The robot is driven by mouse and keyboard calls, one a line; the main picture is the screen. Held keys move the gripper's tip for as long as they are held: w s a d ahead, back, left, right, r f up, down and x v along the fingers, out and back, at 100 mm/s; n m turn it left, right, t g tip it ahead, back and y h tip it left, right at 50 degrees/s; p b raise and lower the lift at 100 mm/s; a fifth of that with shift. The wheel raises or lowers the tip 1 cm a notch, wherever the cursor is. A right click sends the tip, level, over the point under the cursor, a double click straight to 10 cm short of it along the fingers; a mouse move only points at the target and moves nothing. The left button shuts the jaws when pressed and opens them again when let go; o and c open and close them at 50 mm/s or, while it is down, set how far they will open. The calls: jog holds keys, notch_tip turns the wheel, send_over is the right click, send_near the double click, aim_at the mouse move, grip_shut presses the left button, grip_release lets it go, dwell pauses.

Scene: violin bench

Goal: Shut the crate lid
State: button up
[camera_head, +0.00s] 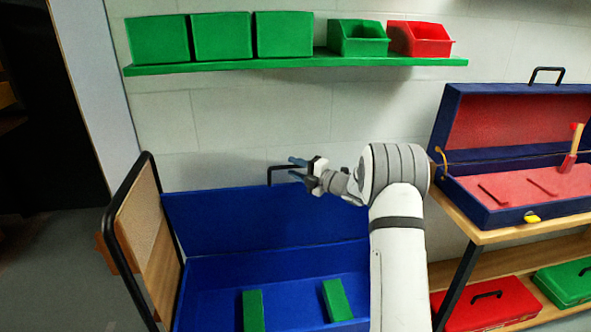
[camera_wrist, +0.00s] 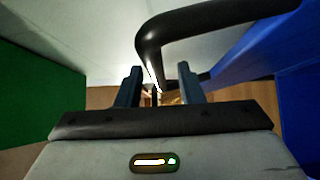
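The blue crate (camera_head: 215,280) stands open at the lower left, with two green blocks (camera_head: 253,310) inside. Its blue lid (camera_head: 255,222) is raised at the back, roughly upright. A black handle (camera_head: 269,175) sticks up from the lid's top edge and looms large in the wrist view (camera_wrist: 210,19). My gripper (camera_head: 292,165) is at the handle, over the lid's top edge. In the wrist view its fingers (camera_wrist: 160,85) are apart, and the handle's bar runs down by the gap between them. I cannot tell whether they touch it.
A green shelf (camera_head: 290,64) with green bins and a red bin (camera_head: 420,39) is on the wall above. An open blue case (camera_head: 490,210) with red lining lies on the wooden bench at right. A black-framed panel (camera_head: 145,240) stands left of the crate.

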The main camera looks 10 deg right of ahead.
jog(key=shift+w+a, duration=0.4)
grip_shut()
dwell(0.4)
